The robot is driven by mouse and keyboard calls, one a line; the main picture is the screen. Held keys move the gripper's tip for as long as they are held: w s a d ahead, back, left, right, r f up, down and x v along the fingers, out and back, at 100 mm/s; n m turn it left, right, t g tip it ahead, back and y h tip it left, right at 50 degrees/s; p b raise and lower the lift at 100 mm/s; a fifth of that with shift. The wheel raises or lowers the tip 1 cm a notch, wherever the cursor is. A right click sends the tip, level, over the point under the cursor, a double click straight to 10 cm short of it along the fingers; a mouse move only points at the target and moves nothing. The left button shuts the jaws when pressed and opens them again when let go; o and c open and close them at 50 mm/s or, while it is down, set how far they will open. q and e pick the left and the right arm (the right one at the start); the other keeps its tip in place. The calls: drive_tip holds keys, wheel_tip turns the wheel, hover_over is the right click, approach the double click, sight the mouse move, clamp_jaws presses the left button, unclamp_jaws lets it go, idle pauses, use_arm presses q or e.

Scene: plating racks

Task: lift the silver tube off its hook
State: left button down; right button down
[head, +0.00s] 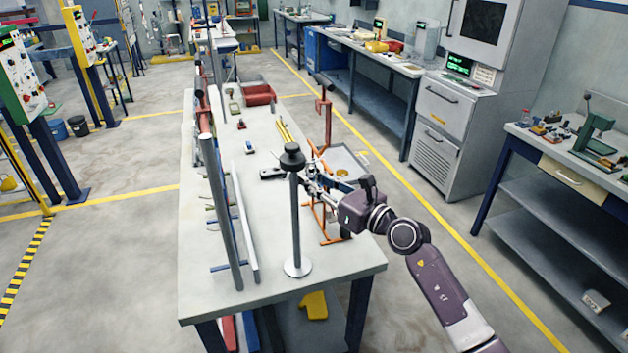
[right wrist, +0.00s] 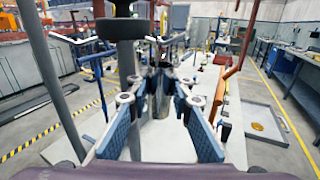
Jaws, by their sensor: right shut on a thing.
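My right gripper (head: 314,186) reaches in from the right over the bench, beside an orange wire rack (head: 328,222). In the right wrist view its two blue-padded fingers (right wrist: 162,88) close in on a shiny silver tube (right wrist: 162,100), which stands upright between the fingertips. The gripper is shut on the tube. The tube's hook is hard to make out, and I cannot tell whether the tube still touches it. In the head view the tube is too small and hidden to tell apart. My left gripper is in neither view.
A grey post with a black knob (head: 292,158) on a round base stands just left of the gripper. A tall grey rack upright (head: 220,215) is farther left.

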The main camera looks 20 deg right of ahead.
drive_tip(key=shift+d+r, duration=0.1)
drive_tip(key=shift+r, duration=0.2)
drive_tip(key=shift+d+r+p, duration=0.1)
drive_tip(key=shift+r+p, duration=0.15)
drive_tip(key=shift+p, duration=0.2)
drive_tip(key=shift+d+r, duration=0.1)
drive_tip(key=shift+d, duration=0.05)
drive_tip(key=shift+d+r, duration=0.2)
drive_tip(key=shift+d, duration=0.15)
drive_tip(key=shift+d, duration=0.15)
idle(0.4)
drive_tip(key=shift+d+b, duration=0.55)
drive_tip(key=shift+d, duration=0.3)
